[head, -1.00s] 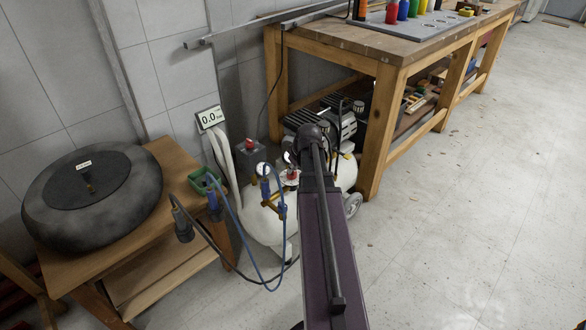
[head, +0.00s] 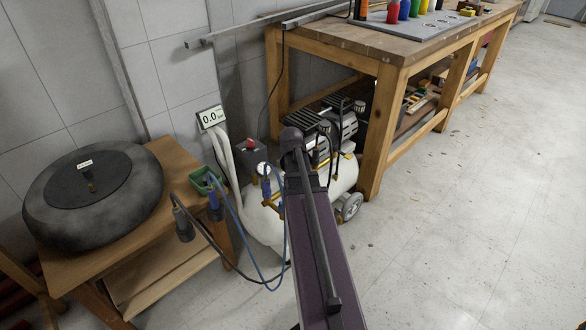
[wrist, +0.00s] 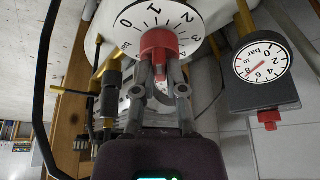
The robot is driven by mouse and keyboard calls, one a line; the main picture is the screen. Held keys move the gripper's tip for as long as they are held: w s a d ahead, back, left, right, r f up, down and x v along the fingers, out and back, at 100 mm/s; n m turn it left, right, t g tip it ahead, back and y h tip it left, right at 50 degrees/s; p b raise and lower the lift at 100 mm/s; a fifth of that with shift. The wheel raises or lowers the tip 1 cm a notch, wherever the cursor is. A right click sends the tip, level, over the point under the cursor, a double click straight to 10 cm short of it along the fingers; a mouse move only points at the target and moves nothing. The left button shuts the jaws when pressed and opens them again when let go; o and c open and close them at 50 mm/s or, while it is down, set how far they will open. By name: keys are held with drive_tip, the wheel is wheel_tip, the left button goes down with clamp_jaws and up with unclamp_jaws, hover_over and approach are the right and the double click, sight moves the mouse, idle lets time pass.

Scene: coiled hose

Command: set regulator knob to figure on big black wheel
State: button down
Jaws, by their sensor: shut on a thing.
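The red regulator knob (wrist: 158,42) sits in the middle of a round white scale (wrist: 185,20), with figures 0, 1, 2 and 3 visible. My gripper (wrist: 160,68) is shut on the knob, one finger on each side. The knob's pointer is hard to make out. In the head view my arm hides the knob and gripper. The big black wheel (head: 55,200) lies flat on a wooden table at left. A small white label (head: 84,164) is on its hub; its figure is too small to read.
A white compressor tank (head: 265,225) stands between the small table (head: 125,235) and the workbench (head: 385,75). A round gauge (wrist: 262,62) is right of the scale in the wrist view. Hoses (head: 250,270) hang near my arm. Floor at right is clear.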

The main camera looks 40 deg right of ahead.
drive_tip(key=m, duration=0.2)
drive_tip(key=m+g, duration=0.1)
drive_tip(key=m, duration=0.1)
drive_tip(key=m+g+h, duration=0.1)
drive_tip(key=m, duration=0.1)
drive_tip(key=shift+w+a+m, duration=0.1)
drive_tip(key=shift+w+m, duration=0.15)
drive_tip(key=shift+m, duration=0.15)
drive_tip(key=m+g, duration=0.1)
drive_tip(key=m, duration=0.2)
drive_tip(key=m+g, duration=0.1)
drive_tip(key=m, duration=0.2)
drive_tip(key=shift+g, duration=0.4)
drive_tip(key=c, duration=0.7)
unclamp_jaws()
drive_tip(key=shift+n, duration=0.3)
